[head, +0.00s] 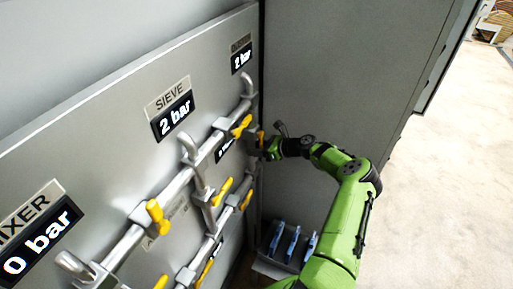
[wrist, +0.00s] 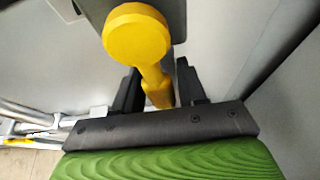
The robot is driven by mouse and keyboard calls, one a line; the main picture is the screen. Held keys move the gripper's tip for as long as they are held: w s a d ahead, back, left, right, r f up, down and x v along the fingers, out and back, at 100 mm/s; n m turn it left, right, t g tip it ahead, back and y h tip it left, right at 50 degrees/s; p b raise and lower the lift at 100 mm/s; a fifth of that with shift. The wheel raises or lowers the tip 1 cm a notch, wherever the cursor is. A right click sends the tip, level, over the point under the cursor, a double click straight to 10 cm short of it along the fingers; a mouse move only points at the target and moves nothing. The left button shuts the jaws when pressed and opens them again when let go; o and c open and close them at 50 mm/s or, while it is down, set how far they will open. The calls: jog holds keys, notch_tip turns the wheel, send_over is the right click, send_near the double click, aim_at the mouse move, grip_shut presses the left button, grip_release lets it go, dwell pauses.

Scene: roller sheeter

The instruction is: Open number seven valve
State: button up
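A yellow valve handle (wrist: 137,33) with a round hub and a narrow lever shows in the wrist view. My gripper (wrist: 159,88) has its two black fingers apart, one on each side of the lever, with a visible gap at least on the right. In the head view my gripper (head: 268,148) is at the far right end of the pipe panel, beside a small yellow handle (head: 261,139) that it partly hides. Several other yellow handles, such as one (head: 157,217) and another (head: 241,126), sit on the pipes. I see no valve number that I can read.
The grey panel (head: 100,115) carries displays: MIXER 0 bar (head: 40,240), SIEVE 2 bar (head: 172,117) and another at 2 bar (head: 242,59). A grey cabinet (head: 345,70) stands close behind my arm. A bin with blue items (head: 291,243) is below. Open floor (head: 450,170) lies right.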

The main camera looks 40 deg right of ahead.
jog(key=shift+o, duration=0.5)
jog(key=shift+d+r, duration=0.1)
jog(key=b+v, duration=0.1)
jog(key=v, duration=1.4)
jog(key=shift+s, duration=0.35)
